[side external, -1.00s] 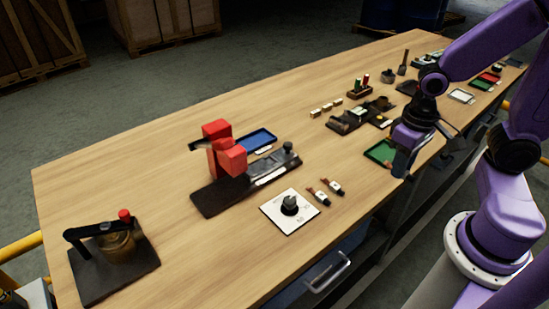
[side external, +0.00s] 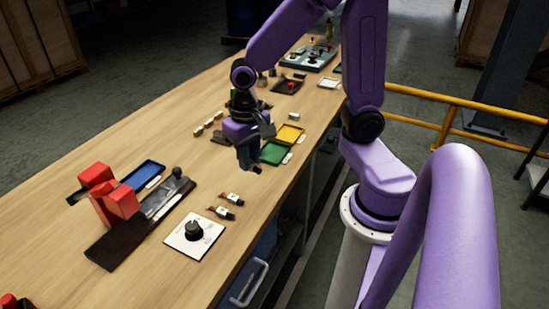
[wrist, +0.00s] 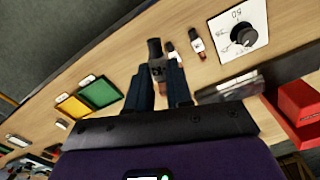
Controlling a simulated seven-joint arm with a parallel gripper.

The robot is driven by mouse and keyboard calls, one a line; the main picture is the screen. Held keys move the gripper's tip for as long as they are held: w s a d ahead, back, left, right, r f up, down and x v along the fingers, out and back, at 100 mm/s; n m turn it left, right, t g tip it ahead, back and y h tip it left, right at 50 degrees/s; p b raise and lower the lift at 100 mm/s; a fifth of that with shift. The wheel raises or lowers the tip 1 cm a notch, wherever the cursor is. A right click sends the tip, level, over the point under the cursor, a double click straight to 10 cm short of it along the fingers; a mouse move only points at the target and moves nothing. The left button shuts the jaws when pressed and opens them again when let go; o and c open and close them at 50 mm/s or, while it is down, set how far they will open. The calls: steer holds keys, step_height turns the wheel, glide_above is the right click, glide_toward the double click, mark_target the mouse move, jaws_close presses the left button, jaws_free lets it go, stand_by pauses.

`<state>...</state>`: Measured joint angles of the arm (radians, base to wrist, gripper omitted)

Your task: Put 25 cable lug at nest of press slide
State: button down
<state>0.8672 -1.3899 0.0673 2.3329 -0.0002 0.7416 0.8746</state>
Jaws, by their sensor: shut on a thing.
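My gripper (side external: 251,163) is shut on a cable lug (wrist: 156,62) and holds it above the table's front edge, by the green tray. In the wrist view the lug has a dark sleeve, a pale label too small to read surely, and a copper end between the fingers. The red press (side external: 112,197) stands to the left on a dark base with the slide (side external: 157,203) running to a dark knob. The nest is too small to make out. My gripper is well apart from the press. Two other cable lugs (side external: 231,198) lie on the table between them.
A white dial card (side external: 195,236) lies in front of the press, and a blue tray (side external: 141,174) behind it. Green (side external: 273,152) and yellow (side external: 289,134) trays lie beside my gripper. The table's left rear is bare.

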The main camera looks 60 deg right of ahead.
steer(key=w+a+m, duration=0.6)
steer(key=w, duration=0.5)
steer(key=m, duration=0.8)
glide_above(153, 202)
steer(key=shift+f, duration=1.6)
steer(key=shift+d+f, duration=0.1)
steer(key=shift+f, duration=3.55)
steer(key=shift+f, duration=0.3)
steer(key=c, duration=0.9)
jaws_free()
steer(key=shift+c, duration=0.2)
